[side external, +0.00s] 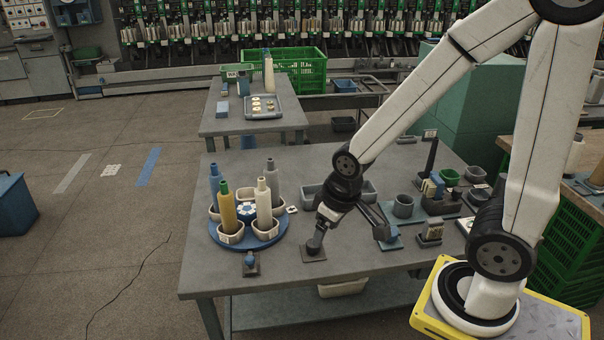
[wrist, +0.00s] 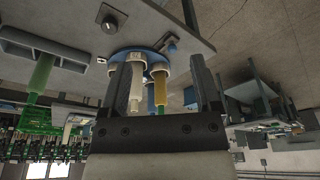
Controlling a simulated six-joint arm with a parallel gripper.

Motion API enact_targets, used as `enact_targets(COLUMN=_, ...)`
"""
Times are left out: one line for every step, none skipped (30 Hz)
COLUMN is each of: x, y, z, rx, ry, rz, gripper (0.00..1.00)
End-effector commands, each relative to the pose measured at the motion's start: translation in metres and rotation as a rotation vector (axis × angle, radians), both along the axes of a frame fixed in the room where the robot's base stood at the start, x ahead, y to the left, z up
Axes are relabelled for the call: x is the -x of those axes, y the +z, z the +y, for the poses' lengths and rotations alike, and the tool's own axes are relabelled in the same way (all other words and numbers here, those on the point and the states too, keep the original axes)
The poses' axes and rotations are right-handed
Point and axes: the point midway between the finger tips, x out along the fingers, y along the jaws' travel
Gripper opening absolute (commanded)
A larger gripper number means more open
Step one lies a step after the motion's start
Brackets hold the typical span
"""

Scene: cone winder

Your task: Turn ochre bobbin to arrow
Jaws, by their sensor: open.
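The ochre bobbin (side external: 227,209), with a green top, stands upright in a pale cup at the front left of the blue turntable (side external: 270,241). A small white tile with a dark mark (side external: 292,210), perhaps the arrow, lies at the turntable's right edge. Cream (side external: 264,204), grey (side external: 272,180) and blue (side external: 215,183) bobbins stand in other cups. My gripper (side external: 348,240) is open and empty, right of the turntable and apart from it. In the wrist view, the ochre bobbin (wrist: 160,88) and cream bobbin (wrist: 137,85) appear upside down between my fingers (wrist: 166,60).
A small block with a blue knob (side external: 250,262) stands in front of the turntable. A grey bin (side external: 311,196) is behind my gripper. Cups and fixtures, including a grey cup (side external: 403,206), crowd the table's right. The front of the table (side external: 300,280) is mostly clear.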

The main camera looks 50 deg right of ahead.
Motion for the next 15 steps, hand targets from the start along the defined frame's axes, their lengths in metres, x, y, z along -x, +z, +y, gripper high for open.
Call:
enact_targets(x=0.0000, y=0.0000, z=0.0000, rx=0.000, ry=0.000, rz=0.000, gripper=0.81)
enact_targets(x=0.0000, y=0.0000, z=0.0000, rx=0.000, ry=0.000, rz=0.000, gripper=0.81)
enact_targets(x=0.0000, y=0.0000, z=0.0000, rx=0.000, ry=0.000, rz=0.000, gripper=0.81)
enact_targets(x=0.0000, y=0.0000, z=0.0000, rx=0.000, ry=0.000, rz=0.000, gripper=0.81)
enact_targets(x=0.0000, y=0.0000, z=0.0000, rx=0.000, ry=0.000, rz=0.000, gripper=0.81)
enact_targets(x=0.0000, y=0.0000, z=0.0000, rx=0.000, ry=0.000, rz=0.000, gripper=0.81)
enact_targets(x=0.0000, y=0.0000, z=0.0000, rx=0.000, ry=0.000, rz=0.000, gripper=0.81)
enact_targets(x=0.0000, y=0.0000, z=0.0000, rx=0.000, ry=0.000, rz=0.000, gripper=0.87)
enact_targets(x=-0.0001, y=0.0000, z=0.0000, rx=0.000, ry=-0.001, rz=0.000, gripper=0.95)
enact_targets(x=-0.0003, y=0.0000, z=-0.0001, rx=0.000, ry=-0.002, rz=0.000, gripper=0.95)
enact_targets(x=-0.0009, y=-0.0002, z=-0.0004, rx=-0.001, ry=-0.006, rz=0.001, gripper=0.95)
enact_targets(x=-0.0019, y=-0.0005, z=-0.0009, rx=-0.002, ry=-0.013, rz=0.002, gripper=0.95)
enact_targets(x=-0.0029, y=-0.0007, z=-0.0015, rx=-0.004, ry=-0.020, rz=0.003, gripper=0.95)
enact_targets(x=-0.0043, y=-0.0011, z=-0.0022, rx=-0.005, ry=-0.030, rz=0.004, gripper=0.95)
enact_targets(x=-0.0065, y=-0.0022, z=-0.0035, rx=-0.008, ry=-0.047, rz=0.008, gripper=0.95)
